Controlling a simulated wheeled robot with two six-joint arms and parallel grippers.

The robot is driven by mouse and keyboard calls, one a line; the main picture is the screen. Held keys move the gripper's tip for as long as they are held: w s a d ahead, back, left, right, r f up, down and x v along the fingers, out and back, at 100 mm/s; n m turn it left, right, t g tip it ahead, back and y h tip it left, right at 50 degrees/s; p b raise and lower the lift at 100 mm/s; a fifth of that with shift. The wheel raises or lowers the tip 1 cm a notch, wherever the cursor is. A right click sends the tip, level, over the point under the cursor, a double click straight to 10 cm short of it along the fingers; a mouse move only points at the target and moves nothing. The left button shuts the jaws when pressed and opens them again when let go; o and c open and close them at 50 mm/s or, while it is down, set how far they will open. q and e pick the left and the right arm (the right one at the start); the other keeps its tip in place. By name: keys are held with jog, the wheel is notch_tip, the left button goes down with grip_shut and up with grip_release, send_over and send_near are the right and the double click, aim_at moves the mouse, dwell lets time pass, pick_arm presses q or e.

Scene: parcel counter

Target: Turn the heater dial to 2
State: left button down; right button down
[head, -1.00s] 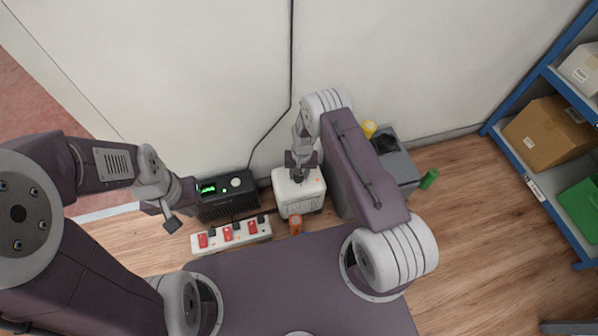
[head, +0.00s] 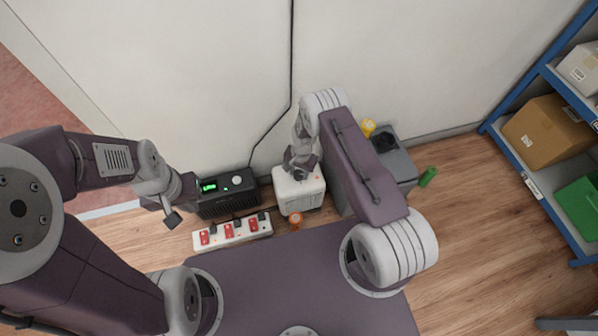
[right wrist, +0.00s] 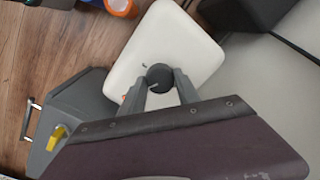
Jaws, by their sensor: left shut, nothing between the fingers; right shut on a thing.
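The heater (head: 299,194) is a white box on the floor against the wall; its white top (right wrist: 150,38) fills the middle of the right wrist view. The dark round dial (right wrist: 160,76) sits on that top, with a small pale mark on it. My right gripper (right wrist: 161,84) is shut on the dial, a finger on either side; in the head view the gripper (head: 299,172) hides the dial. I cannot read the setting. My left gripper (head: 172,220) is shut and empty, left of the heater, above the floor.
A black box with a green display (head: 226,193) stands left of the heater. A power strip with red switches (head: 231,232) and an orange object (head: 295,219) lie in front. A grey bin (head: 398,167) stands right. A blue shelf (head: 520,167) is far right.

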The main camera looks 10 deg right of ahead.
aim_at(300, 174)
jog(key=c, duration=0.9)
grip_release()
jog(key=shift+r, duration=0.1)
jog(key=r+p, duration=0.2)
jog(key=r, duration=0.2)
jog(key=r+p, duration=0.2)
jog(key=r, duration=0.2)
jog(key=shift+s+d+r, duration=0.1)
jog(key=shift+d, duration=0.1)
jog(key=shift+r+p, duration=0.35)
